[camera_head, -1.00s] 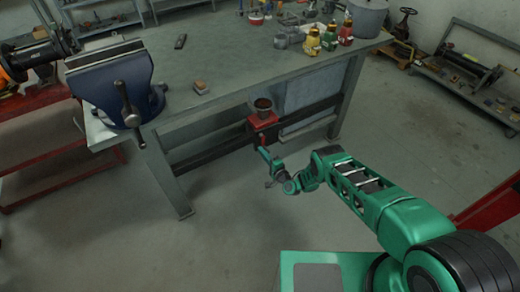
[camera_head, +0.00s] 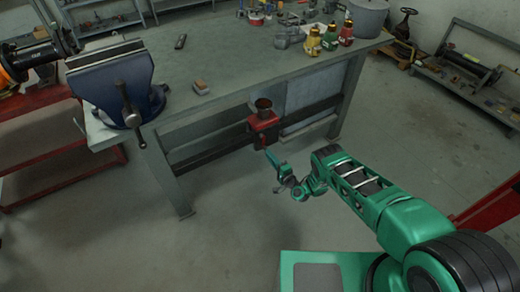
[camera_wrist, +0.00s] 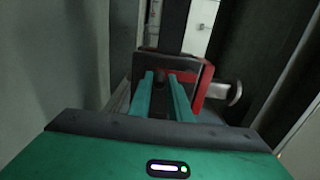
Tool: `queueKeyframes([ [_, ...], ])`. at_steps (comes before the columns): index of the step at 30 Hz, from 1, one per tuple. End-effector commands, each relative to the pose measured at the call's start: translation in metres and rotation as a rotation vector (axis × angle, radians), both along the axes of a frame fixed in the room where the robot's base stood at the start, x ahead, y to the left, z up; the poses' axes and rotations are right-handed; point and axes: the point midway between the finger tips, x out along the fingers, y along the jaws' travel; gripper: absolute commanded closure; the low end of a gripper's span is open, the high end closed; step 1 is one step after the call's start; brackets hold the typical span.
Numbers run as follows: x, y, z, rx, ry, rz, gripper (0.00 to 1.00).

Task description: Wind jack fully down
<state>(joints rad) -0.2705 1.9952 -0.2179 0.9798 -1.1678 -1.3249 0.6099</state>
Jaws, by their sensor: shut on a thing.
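The jack (camera_head: 263,122) is a red body with a dark round cup on top. It stands upright by the lower rail of the workbench. In the wrist view the red jack (camera_wrist: 206,84) is straight ahead, with a grey rounded piece (camera_wrist: 235,92) sticking out at its right. My gripper (camera_head: 268,153) is low in front of the jack. In the wrist view my gripper (camera_wrist: 161,78) has its two green fingers close together, shut on a small dark part at the jack's front, which looks like its crank handle. The fingers hide most of that part.
The workbench (camera_head: 230,80) stands over the jack, its dark rail (camera_head: 205,154) and left leg (camera_head: 170,180) close by. A blue vise (camera_head: 112,85) is on its left corner. Bottles (camera_head: 330,38) stand at the back right. The floor in front is clear.

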Motion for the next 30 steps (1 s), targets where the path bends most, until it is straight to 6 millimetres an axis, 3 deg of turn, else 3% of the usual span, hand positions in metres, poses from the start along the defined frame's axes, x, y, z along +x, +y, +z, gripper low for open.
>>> queueKeyframes([
  [1,-0.005,-0.012,-0.008,-0.011,0.009,-0.013,1.00],
  [13,-0.028,-0.017,-0.005,-0.004,0.008,0.000,1.00],
  [30,-0.030,-0.017,-0.002,0.001,0.006,0.000,1.00],
])
